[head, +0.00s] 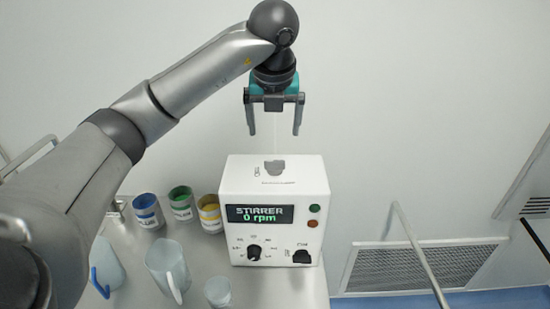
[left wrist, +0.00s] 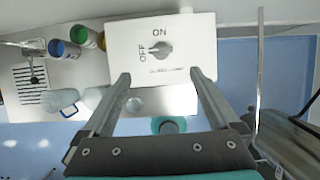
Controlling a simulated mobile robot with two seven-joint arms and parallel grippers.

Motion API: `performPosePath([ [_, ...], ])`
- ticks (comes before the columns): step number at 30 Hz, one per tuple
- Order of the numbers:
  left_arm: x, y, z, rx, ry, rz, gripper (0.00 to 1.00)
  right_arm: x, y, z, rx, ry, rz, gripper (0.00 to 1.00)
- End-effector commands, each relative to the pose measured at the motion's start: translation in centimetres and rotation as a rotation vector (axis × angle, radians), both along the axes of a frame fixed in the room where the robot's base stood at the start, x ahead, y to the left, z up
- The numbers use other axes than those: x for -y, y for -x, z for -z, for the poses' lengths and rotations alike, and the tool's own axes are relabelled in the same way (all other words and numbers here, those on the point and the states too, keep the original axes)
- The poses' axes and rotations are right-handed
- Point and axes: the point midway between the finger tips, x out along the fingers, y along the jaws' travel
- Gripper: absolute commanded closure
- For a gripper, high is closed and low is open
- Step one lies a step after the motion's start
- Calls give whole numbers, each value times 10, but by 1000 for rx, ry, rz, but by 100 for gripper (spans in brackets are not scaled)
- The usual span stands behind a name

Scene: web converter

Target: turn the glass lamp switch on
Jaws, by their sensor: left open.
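A white box (head: 236,185) stands on a metal table, with a lit display reading "STIRRER 0 rpm". On its top is a grey knob (head: 274,167), seen from above in the left wrist view (left wrist: 160,49) with "OFF" at its left and "ON" above it. The knob's narrow end appears to point left, towards "OFF". I see no part labelled as a glass lamp. My left gripper (head: 273,130) is open and empty, fingers pointing down above the box and apart from the knob. In the left wrist view its fingers (left wrist: 160,75) spread wide on either side of the box's lower edge.
A black dial (head: 254,252), a dark switch (head: 302,257) and two round buttons are on the box's front. Blue, green and yellow labelled cups (head: 181,203) stand left of it. Clear jugs (head: 168,270) and a small glass (head: 218,292) stand in front.

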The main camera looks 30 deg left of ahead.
Motion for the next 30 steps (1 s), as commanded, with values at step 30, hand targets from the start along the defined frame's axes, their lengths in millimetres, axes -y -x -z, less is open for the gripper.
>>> performPosePath([
  [30, -25, -42, 121, -1, 2, 4, 5, 0, 0, -28, 0, 0, 0, 54],
])
